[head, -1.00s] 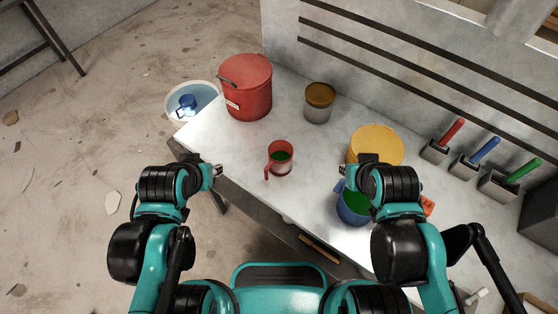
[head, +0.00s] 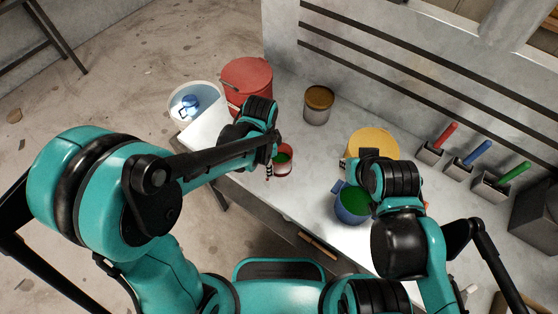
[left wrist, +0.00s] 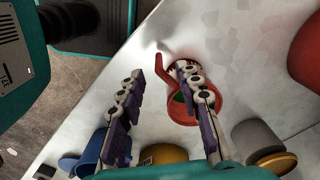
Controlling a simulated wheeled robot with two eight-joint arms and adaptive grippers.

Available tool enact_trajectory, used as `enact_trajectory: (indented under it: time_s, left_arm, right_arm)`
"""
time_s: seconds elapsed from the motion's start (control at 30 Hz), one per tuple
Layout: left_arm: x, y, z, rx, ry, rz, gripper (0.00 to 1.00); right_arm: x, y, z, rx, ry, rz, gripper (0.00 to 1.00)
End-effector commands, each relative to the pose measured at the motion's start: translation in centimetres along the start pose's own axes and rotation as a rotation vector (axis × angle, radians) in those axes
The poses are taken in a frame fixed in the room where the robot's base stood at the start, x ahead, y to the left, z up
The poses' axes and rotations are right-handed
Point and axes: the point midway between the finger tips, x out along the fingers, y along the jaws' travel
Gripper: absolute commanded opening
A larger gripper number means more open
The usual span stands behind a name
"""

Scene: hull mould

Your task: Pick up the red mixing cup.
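The red mixing cup (head: 287,161) stands upright on the grey worktop with green contents inside; the left arm partly covers it in the head view. My left gripper (head: 270,168) is right beside it on the handle side. In the left wrist view, the open fingers (left wrist: 160,72) straddle the area of the red cup's handle (left wrist: 161,62). One finger overlaps the cup's rim; I cannot tell whether it is inside the cup or above it. My right gripper (head: 346,165) hangs over the blue cup (head: 350,208); its fingers are too small to read.
A red bucket (head: 248,80) and a brown-topped can (head: 318,104) stand behind the cup. A yellow-lidded tub (head: 372,142) is to the right. Holders with coloured handles (head: 480,152) line the back wall. A pale bucket (head: 195,102) is beyond the left edge. Worktop between cups is clear.

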Motion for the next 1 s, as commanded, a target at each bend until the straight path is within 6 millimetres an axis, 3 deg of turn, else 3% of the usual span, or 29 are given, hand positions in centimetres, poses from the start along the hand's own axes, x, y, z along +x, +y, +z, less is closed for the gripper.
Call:
enact_trajectory:
  time_s: [0.63,0.93,0.97,1.0]
  left_arm:
    - [7.8,0.1,-0.1,0.028,-0.008,0.011,0.34]
    - [8.3,0.1,-0.1,0.028,-0.008,0.01,0.34]
    - [8.3,0.1,-0.1,0.028,-0.008,0.01,0.32]
    - [8.3,0.1,-0.1,0.028,-0.008,0.01,0.21]
  right_arm:
    - [2.5,0.0,1.8,0.0,0.0,0.0,0.18]
    - [2.5,0.0,1.8,0.0,0.0,0.0,0.18]
    - [2.5,0.0,1.8,0.0,0.0,0.0,0.18]
    - [2.5,0.0,1.8,0.0,0.0,0.0,0.18]
